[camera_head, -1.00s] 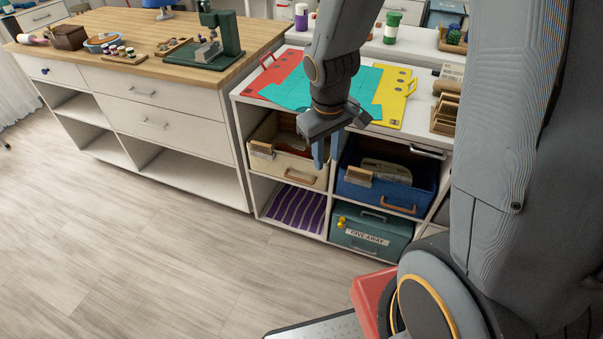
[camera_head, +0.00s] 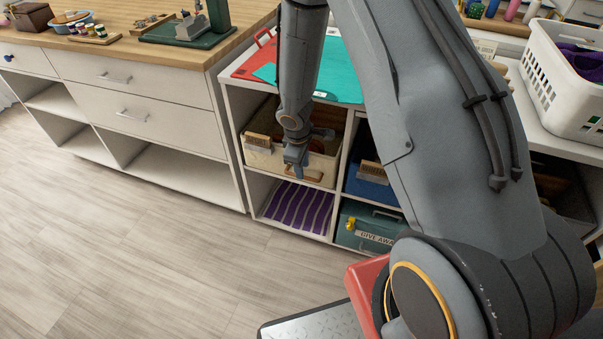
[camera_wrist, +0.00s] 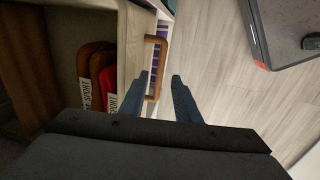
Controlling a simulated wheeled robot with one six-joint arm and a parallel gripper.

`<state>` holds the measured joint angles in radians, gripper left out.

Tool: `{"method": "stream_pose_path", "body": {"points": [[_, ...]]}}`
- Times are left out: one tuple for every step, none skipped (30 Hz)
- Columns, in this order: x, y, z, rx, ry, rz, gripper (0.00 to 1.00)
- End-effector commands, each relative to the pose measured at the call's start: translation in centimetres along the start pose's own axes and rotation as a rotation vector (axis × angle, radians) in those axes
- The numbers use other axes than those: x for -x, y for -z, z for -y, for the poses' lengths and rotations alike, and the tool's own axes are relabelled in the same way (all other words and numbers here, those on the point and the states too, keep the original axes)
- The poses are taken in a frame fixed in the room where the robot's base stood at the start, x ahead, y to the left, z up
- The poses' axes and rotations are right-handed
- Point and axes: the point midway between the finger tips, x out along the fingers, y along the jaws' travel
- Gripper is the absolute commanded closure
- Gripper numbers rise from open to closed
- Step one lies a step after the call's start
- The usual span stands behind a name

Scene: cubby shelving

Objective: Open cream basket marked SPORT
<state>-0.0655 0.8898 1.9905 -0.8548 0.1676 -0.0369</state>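The cream basket (camera_head: 283,163) sits in the upper left cubby of the white shelving, with a brown handle (camera_head: 306,175) on its front. In the wrist view its cream wall (camera_wrist: 132,42) and brown handle (camera_wrist: 163,52) show. White tags reading SPORT (camera_wrist: 111,101) show beside brown and red things inside it. My gripper (camera_head: 296,166) is in front of the basket by the handle. In the wrist view my gripper (camera_wrist: 157,84) is open, with the handle's near end between its fingers in the picture. I cannot tell whether they touch it.
A blue basket (camera_head: 369,186) is in the cubby to the right. Below are striped purple cloth (camera_head: 298,207) and a teal GIVE AWAY box (camera_head: 366,229). A white laundry basket (camera_head: 562,75) stands on the right counter. The floor (camera_head: 150,240) in front is clear.

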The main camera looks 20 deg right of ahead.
Motion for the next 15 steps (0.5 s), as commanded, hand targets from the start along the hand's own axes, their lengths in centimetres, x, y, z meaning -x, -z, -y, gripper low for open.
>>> {"method": "stream_pose_path", "body": {"points": [[-1.0, 0.0, 0.0, 0.000, 0.001, 0.000, 0.71], [-1.4, 0.0, 0.1, 0.001, 0.001, 0.000, 0.71], [-2.0, 0.1, 0.1, 0.001, 0.001, 0.000, 0.71], [-2.3, 0.1, 0.1, 0.000, 0.001, 0.000, 0.71], [-2.6, 0.1, 0.1, 0.001, 0.001, -0.001, 0.71], [-3.0, 0.1, 0.1, 0.001, 0.001, -0.001, 0.71], [-3.2, 0.1, 0.1, 0.000, 0.001, -0.001, 0.71], [-3.3, 0.1, 0.1, 0.002, 0.000, -0.001, 0.71], [-3.5, 0.1, 0.1, 0.002, 0.000, -0.001, 0.71], [-3.6, 0.2, 0.1, 0.002, 0.000, -0.002, 0.71], [-3.6, 0.2, 0.1, 0.001, 0.000, -0.002, 0.71], [-3.7, 0.2, 0.1, 0.001, 0.000, -0.002, 0.71], [-3.7, 0.2, 0.1, 0.001, -0.001, -0.002, 0.71], [-3.7, 0.2, 0.1, 0.002, -0.001, -0.002, 0.71], [-3.7, 0.2, 0.1, 0.002, -0.001, -0.002, 0.71]]}}
